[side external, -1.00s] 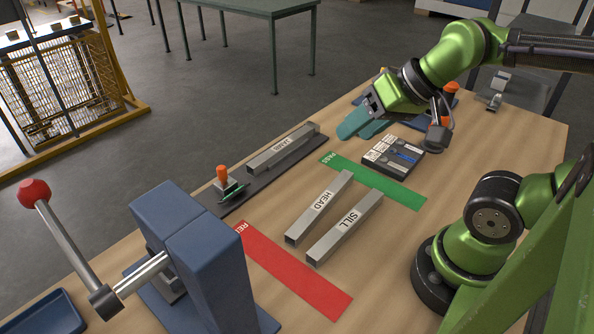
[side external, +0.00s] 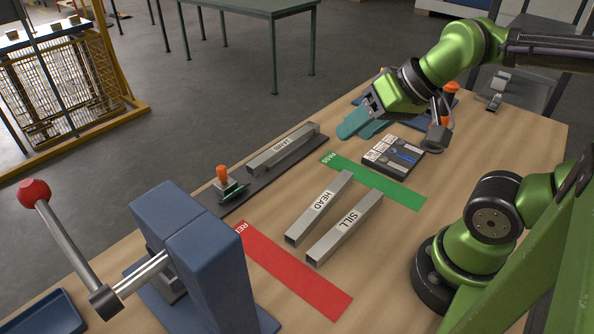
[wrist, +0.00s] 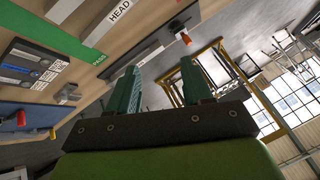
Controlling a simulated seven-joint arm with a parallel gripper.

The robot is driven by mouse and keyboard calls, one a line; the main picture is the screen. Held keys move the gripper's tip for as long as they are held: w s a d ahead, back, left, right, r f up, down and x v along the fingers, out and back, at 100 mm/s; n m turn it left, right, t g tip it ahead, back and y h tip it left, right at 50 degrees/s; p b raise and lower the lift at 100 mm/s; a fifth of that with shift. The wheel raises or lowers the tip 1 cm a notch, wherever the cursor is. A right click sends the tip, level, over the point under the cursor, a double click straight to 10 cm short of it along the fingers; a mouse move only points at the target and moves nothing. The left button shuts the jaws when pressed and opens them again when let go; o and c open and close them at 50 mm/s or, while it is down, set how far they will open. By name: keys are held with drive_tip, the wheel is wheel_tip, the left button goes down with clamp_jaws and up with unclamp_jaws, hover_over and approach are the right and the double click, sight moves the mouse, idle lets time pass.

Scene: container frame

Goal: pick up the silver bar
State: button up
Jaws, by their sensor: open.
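Three silver bars are in the side view. One bar labelled HEAD (side external: 318,208) and one labelled SILL (side external: 345,228) lie side by side on the wooden table. A third bar (side external: 283,150) with a small label lies on a dark plate at the table's far edge. My gripper (side external: 358,127) is over the far right part of the table, above and apart from the bars. In the wrist view my gripper (wrist: 161,66) has its two teal fingers spread with nothing between them. The HEAD bar (wrist: 112,18) shows at the top left there.
A green PASS strip (side external: 375,182) and a red strip (side external: 295,272) lie on either side of the HEAD and SILL bars. A black box (side external: 393,156) sits beside the green strip. An orange-topped clamp (side external: 223,180) is on the dark plate (side external: 215,205). A blue press (side external: 205,265) stands at front left.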

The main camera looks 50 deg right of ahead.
drive_tip(key=shift+o, duration=1.1)
